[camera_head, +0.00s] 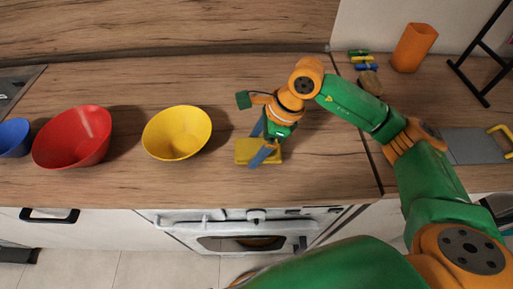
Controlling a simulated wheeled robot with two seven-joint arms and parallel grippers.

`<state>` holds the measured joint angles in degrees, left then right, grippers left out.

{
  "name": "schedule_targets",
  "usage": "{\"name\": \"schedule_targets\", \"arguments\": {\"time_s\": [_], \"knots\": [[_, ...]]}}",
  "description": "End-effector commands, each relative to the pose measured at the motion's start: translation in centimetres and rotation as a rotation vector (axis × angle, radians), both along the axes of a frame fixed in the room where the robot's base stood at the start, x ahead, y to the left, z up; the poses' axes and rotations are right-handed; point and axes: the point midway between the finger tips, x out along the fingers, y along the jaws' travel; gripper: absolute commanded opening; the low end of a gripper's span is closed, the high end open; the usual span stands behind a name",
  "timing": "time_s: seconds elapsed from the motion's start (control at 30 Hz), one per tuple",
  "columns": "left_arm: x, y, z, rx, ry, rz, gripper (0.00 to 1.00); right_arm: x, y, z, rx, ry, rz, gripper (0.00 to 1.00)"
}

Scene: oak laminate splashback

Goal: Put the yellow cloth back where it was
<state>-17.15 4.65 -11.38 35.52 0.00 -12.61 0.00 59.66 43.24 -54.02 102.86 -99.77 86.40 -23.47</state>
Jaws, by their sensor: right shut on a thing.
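The yellow cloth (244,152) shows as a flat yellow rectangle on or just above the wooden counter, right of the yellow bowl. My right gripper (260,146) reaches down over its right part, with its blue-grey fingers shut on it. The fingers and wrist hide part of the cloth. I cannot tell whether the cloth touches the counter. My left gripper is not in view.
A yellow bowl (177,134), a red bowl (73,138) and a blue bowl (13,138) stand to the left. An orange cup (413,47), several small coloured items (362,60), a black rack (480,60) and a grey board (470,146) are at right. The counter (320,160) has free room around the cloth.

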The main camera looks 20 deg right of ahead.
Motion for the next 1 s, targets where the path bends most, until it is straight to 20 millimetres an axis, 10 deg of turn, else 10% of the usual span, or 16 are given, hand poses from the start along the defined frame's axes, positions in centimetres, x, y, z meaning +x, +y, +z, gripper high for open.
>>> {"name": "schedule_targets", "arguments": {"time_s": [0.73,0.77,0.8,1.0], "knots": [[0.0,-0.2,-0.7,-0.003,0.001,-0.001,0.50,0.0,-0.1,-4.2,-0.001,0.003,0.000,0.34],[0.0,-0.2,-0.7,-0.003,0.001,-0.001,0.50,-0.1,-0.1,-4.2,-0.002,0.004,0.000,0.81],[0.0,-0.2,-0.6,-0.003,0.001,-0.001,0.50,-0.1,-0.1,-4.1,-0.003,0.006,0.001,0.92],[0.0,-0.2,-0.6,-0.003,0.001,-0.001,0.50,-0.3,-0.1,-4.4,-0.006,0.013,0.002,1.00]]}}
